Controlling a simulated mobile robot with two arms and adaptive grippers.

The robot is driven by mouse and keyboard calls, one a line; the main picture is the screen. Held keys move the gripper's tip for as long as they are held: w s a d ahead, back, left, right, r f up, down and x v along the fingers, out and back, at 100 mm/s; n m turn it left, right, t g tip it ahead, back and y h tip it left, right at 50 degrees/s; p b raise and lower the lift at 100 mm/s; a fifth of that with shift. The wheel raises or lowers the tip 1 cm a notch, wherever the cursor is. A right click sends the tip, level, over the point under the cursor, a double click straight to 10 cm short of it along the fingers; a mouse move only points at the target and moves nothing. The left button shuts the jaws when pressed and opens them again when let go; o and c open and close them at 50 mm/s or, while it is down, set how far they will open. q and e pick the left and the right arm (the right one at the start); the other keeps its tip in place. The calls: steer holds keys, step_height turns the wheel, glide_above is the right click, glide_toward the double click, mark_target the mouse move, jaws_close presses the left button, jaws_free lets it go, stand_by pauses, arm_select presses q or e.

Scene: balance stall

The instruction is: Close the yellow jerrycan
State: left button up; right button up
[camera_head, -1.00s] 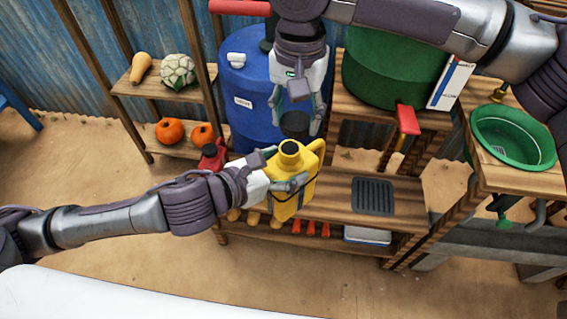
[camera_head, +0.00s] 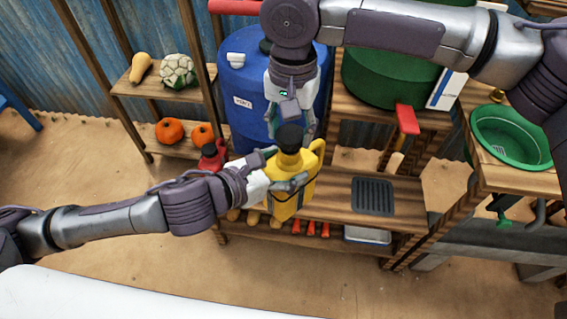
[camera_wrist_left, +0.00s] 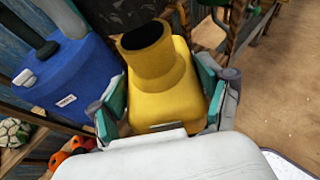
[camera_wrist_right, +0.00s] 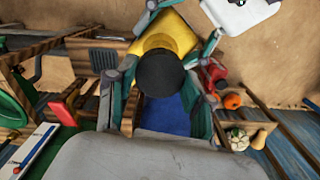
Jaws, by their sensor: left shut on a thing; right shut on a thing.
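The yellow jerrycan (camera_head: 292,196) is upright in my left gripper (camera_head: 283,170), whose fingers press on its two sides. In the left wrist view the jerrycan (camera_wrist_left: 168,92) shows its wide neck with a dark, uncovered mouth. My right gripper (camera_head: 292,128) points down and is shut on a black round cap (camera_head: 289,136). In the head view the cap overlaps the neck and hides the mouth. In the right wrist view the cap (camera_wrist_right: 160,72) sits between the fingers, with the jerrycan (camera_wrist_right: 168,35) beyond it.
A blue barrel (camera_head: 243,100) stands behind the jerrycan. A wooden bench (camera_head: 335,195) with a dark grate (camera_head: 373,195) lies to the right. A red object (camera_head: 212,157) is near my left wrist. Green containers stand further right, and shelves with squash are at left.

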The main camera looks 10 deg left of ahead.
mark_target(283, 165)
steer(key=shift+s+f, duration=0.1)
stand_by(0.3)
steer(key=shift+f, duration=0.1)
stand_by(0.4)
steer(key=shift+f, duration=0.8)
steer(key=shift+f, duration=0.55)
steer(key=m, duration=0.7)
steer(key=shift+a, duration=0.15)
steer(key=m, duration=0.6)
steer(key=o, duration=0.8)
steer(key=shift+c, duration=0.2)
